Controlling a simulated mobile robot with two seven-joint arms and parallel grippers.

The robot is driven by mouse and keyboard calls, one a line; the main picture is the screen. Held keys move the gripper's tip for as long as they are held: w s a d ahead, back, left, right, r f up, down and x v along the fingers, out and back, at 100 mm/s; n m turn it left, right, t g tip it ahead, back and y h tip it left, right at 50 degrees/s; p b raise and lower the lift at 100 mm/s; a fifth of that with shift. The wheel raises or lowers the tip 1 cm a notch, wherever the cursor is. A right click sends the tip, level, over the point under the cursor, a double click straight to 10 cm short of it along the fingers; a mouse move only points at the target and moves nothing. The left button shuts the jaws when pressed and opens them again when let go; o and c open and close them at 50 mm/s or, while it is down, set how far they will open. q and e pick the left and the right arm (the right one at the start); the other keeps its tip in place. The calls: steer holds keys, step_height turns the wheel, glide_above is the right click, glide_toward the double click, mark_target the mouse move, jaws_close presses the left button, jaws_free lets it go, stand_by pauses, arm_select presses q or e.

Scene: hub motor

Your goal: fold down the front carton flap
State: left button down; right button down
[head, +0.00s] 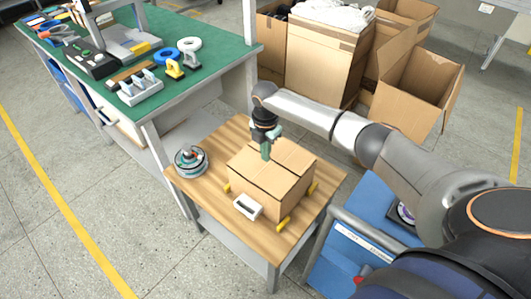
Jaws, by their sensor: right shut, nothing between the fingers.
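The brown carton (264,195) stands on a small wooden table. Its top flaps (287,156) lie flat or almost flat across the top, with seams showing between them. From this angle I cannot tell whether the front flap (258,174) is fully down. My right gripper (266,157) points down at the middle of the carton top, shut and empty, with its tips at or just above the flaps. Whether it touches them is unclear. My left gripper is not in view.
The wooden table (215,179) also holds a round hub motor (190,161), a white frame-like part (247,207) and yellow blocks (284,224) around the carton. A green-topped workbench (210,69) stands behind left. Large open cartons (417,85) stand behind right. A blue cart (340,262) is at front right.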

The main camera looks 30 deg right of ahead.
step_height(320, 180, up, 5)
steer(key=p, duration=0.4)
steer(key=shift+r, duration=0.15)
